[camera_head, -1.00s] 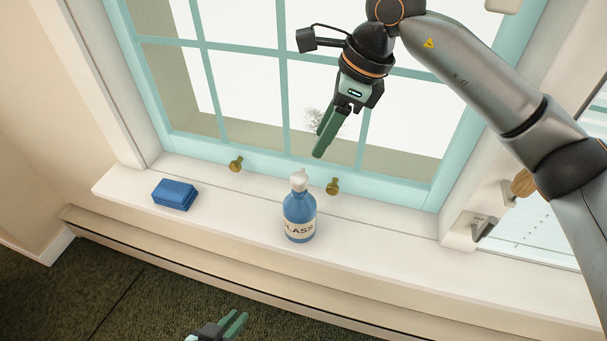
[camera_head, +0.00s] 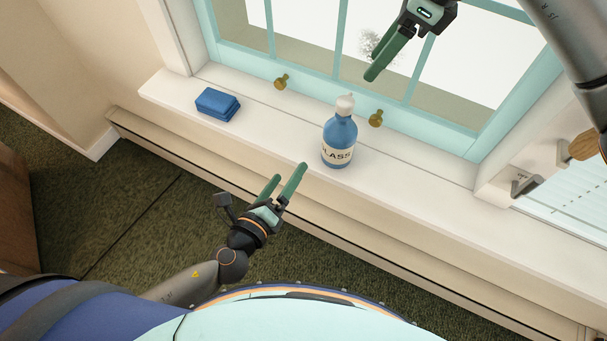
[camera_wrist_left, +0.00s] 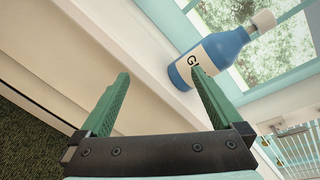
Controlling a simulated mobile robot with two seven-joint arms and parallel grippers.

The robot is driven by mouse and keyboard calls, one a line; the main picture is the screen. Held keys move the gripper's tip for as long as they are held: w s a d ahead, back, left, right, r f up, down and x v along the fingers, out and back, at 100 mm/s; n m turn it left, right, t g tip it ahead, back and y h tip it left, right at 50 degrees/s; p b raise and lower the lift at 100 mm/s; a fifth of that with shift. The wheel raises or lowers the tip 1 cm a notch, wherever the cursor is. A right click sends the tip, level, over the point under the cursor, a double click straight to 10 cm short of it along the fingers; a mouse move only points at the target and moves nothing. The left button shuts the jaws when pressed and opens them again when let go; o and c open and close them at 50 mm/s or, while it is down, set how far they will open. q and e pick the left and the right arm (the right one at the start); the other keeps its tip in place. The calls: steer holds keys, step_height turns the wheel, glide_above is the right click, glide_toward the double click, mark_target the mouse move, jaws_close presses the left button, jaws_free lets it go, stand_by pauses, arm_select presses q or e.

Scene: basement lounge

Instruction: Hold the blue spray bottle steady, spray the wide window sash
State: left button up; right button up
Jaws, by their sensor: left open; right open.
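The blue spray bottle (camera_head: 340,137) with a white top and a GLASS label stands upright on the white window sill. It also shows in the left wrist view (camera_wrist_left: 213,55), beyond my right-hand finger there. My left gripper (camera_head: 287,180) is open and empty, in front of the sill and a little left of and nearer than the bottle, apart from it. My right gripper (camera_head: 385,58) is in front of the window, above and right of the bottle; its fingers look close together from this angle, and nothing is held. The wide window sash (camera_head: 434,131) has a pale teal frame with a grey smudge on its glass.
A blue sponge (camera_head: 217,104) lies on the sill (camera_head: 263,130) left of the bottle. Two brass knobs (camera_head: 281,82) are on the sash's lower rail. A grey latch (camera_head: 526,185) and a wooden handle (camera_head: 584,146) are at the right. The sill between sponge and bottle is clear.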

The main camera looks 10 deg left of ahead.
mark_target(340, 139)
arm_select(q)
steer(key=w+d+r+m+h, duration=0.1)
steer(key=w+d+m, duration=0.2)
steer(key=m, duration=0.1)
steer(key=w+d+r+m+h, duration=0.1)
steer(key=w+d+m+h, duration=0.1)
steer(key=w+d+m, duration=0.1)
steer(key=w+d+r+m+h, duration=0.1)
steer(key=w+d+m, duration=0.3)
steer(key=m, duration=0.1)
steer(key=shift+w+d+m+t+h, duration=0.1)
steer(key=shift+w+m+t+h, duration=0.05)
steer(key=shift+m+t+h, duration=0.25)
steer(key=shift+c, duration=0.4)
jaws_close()
arm_select(e)
jaws_close()
stand_by(0.5)
arm_select(q)
steer(key=shift+f, duration=0.1)
stand_by(1.3)
